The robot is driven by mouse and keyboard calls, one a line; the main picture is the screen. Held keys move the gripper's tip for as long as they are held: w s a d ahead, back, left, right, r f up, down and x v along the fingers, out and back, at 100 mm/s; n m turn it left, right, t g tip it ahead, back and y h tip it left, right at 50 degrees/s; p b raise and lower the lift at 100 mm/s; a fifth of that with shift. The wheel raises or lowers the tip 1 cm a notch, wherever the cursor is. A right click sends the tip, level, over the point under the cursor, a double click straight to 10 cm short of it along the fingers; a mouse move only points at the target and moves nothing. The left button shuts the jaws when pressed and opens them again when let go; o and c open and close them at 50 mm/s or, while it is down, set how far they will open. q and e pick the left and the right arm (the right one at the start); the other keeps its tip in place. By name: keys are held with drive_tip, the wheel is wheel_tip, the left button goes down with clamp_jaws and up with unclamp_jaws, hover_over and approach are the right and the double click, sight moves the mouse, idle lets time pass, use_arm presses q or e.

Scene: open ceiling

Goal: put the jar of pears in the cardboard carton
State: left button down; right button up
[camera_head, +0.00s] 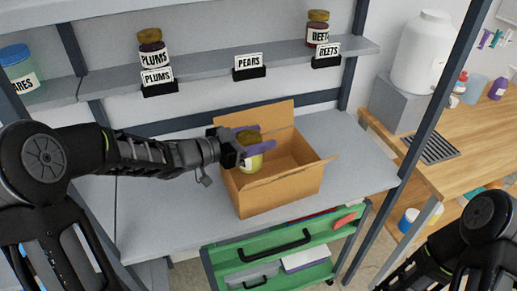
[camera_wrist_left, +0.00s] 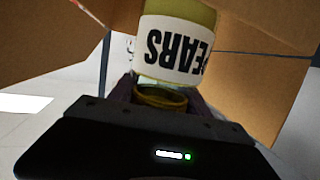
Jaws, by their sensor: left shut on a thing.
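The jar of pears (camera_head: 251,161) has a gold lid and a pale yellow-green body. My left gripper (camera_head: 250,142) is shut on it near the lid, with purple fingers on either side. The jar is upright, inside or just over the left part of the open cardboard carton (camera_head: 281,190); I cannot tell whether it touches the bottom. In the left wrist view the jar's PEARS label (camera_wrist_left: 178,48) shows upside down, with the carton's brown walls (camera_wrist_left: 255,80) around it. My right arm shows at the lower right of the head view, but its gripper is out of view.
The carton stands on a grey shelf (camera_head: 345,150), its flaps open. Above, a shelf holds a plums jar (camera_head: 152,48), a beets jar (camera_head: 317,28) and a PEARS sign (camera_head: 249,66) with no jar behind it. A green drawer cart (camera_head: 285,250) stands below. A wooden counter (camera_head: 460,170) is at right.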

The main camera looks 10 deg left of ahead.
use_arm(q)
drive_tip(key=shift+f, duration=1.8)
drive_tip(key=shift+f+b, duration=0.4)
drive_tip(key=shift+f, duration=0.25)
drive_tip(key=shift+c, duration=2.4)
unclamp_jaws()
drive_tip(key=shift+r, duration=0.1)
